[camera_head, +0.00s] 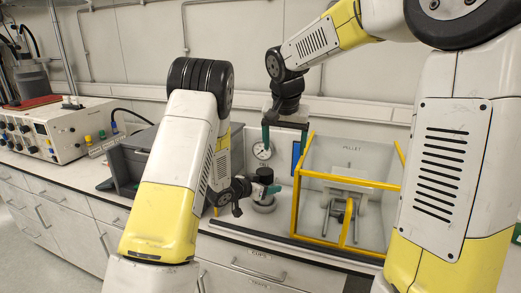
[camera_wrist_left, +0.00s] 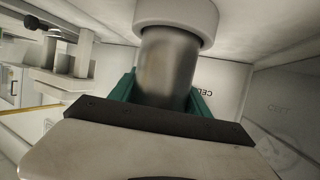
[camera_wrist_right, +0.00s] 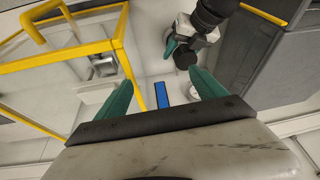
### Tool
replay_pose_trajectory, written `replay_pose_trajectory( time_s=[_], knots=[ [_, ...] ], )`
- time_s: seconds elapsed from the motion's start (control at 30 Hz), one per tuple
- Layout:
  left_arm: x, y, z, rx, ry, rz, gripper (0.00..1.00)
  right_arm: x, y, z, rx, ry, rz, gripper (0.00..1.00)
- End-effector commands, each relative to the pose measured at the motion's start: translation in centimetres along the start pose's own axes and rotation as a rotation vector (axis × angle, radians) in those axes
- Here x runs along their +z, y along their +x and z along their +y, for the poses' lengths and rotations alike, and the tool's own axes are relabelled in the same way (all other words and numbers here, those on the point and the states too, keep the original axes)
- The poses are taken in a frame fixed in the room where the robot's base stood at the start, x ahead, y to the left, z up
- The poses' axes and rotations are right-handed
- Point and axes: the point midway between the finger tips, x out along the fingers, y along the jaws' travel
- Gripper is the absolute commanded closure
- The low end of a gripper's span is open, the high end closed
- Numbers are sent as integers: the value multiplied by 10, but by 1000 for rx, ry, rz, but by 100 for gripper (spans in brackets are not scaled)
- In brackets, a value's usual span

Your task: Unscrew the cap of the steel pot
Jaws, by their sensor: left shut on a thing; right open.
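The steel pot (camera_wrist_left: 170,65) is a grey metal cylinder with a wider pale collar (camera_wrist_left: 178,14) at the top of the left wrist view. My left gripper (camera_head: 262,189) is shut on its body, with one green finger on each side. In the head view a dark round top (camera_head: 264,175) shows above the fingers and a pale round base (camera_head: 263,205) below, at the counter's front. I cannot tell whether the dark top is the cap. My right gripper (camera_head: 269,132) is open and empty, behind and above the pot; its green fingers (camera_wrist_right: 160,92) stand wide apart.
A yellow-framed cell (camera_head: 297,205) marked PELLET stands right of the pot. A round gauge (camera_head: 262,150) and a blue panel (camera_head: 296,157) are behind it. A grey box (camera_head: 130,160) and a control unit (camera_head: 62,130) stand to the left.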

Motion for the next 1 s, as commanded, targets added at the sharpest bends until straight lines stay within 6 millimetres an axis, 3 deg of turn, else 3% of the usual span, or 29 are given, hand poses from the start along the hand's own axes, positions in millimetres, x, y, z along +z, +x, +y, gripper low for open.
replay_pose_trajectory(
  time_s=[0.03,0.2,0.4,0.67,1.0],
  knots=[
    [4,0,0,0,-1,-10,100,-6,13,-16,16,6,-2,20],
    [5,0,0,0,-1,-11,100,-21,45,-54,61,45,10,20],
    [5,0,0,-1,-1,-12,100,-28,64,-76,84,71,23,20],
    [6,0,0,-1,-2,-13,100,-29,92,-76,90,76,24,20],
    [6,-1,0,-1,-2,-14,100,-30,156,-70,89,76,23,20]
  ],
)
